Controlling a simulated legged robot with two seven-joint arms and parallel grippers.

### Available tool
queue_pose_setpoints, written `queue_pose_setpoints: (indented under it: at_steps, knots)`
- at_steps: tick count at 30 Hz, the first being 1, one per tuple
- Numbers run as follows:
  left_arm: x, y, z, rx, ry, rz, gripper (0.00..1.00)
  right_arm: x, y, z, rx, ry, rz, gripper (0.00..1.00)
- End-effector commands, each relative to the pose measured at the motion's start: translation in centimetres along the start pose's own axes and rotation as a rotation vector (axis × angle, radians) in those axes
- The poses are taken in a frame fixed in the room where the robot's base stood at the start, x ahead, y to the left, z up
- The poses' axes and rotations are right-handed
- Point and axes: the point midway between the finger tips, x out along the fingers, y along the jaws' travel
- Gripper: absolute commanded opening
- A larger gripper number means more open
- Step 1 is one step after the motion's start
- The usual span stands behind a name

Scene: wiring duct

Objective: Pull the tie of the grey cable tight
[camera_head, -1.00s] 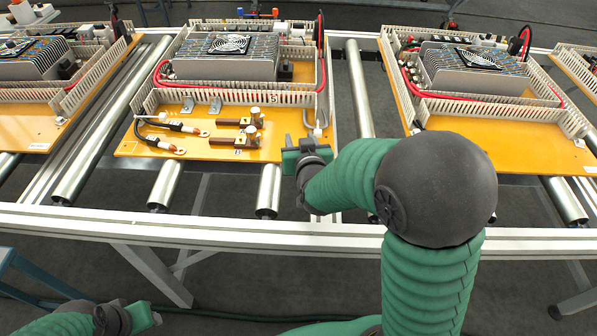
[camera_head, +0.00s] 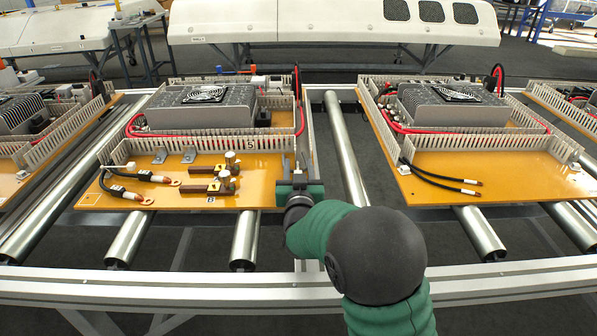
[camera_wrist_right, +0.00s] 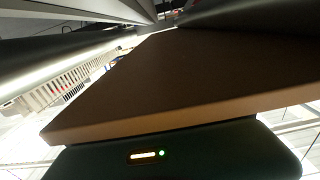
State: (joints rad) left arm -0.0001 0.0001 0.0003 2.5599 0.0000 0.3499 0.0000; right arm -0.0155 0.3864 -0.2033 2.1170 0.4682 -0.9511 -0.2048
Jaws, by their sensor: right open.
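My right gripper (camera_head: 302,165) is at the front right corner of the middle orange board (camera_head: 215,190), with its fingers pointing away from me along the duct's right end. It is open, and I see nothing held. I cannot pick out the grey cable or its tie; the gripper and arm may hide them. The slotted grey wiring duct (camera_head: 215,146) runs across the board behind the copper parts. In the right wrist view a broad brown surface fills the middle, and the duct (camera_wrist_right: 62,88) shows at the left. My left gripper is not in view.
Two black cables with copper lugs (camera_head: 150,176) and two copper blocks (camera_head: 213,187) lie on the front of the middle board. A red cable (camera_head: 135,126) loops by the finned unit (camera_head: 200,110). Another board (camera_head: 480,185) is to the right, with bare rollers (camera_head: 346,150) between.

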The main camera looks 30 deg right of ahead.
Motion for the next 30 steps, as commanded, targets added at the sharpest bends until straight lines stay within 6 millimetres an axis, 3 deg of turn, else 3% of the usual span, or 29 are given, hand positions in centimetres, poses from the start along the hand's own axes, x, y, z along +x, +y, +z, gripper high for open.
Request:
queue_pose_setpoints:
  at_steps: [7,17,30]
  knots:
    - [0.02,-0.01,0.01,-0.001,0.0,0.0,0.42,0.23,-0.01,-0.07,0.0,0.0,0.0,0.42]
    - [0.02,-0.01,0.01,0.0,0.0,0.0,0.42,0.22,-0.01,-0.03,0.0,-0.001,0.0,0.0]
    - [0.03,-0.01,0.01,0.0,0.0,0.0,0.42,0.21,0.0,0.01,0.0,-0.002,0.0,0.0]
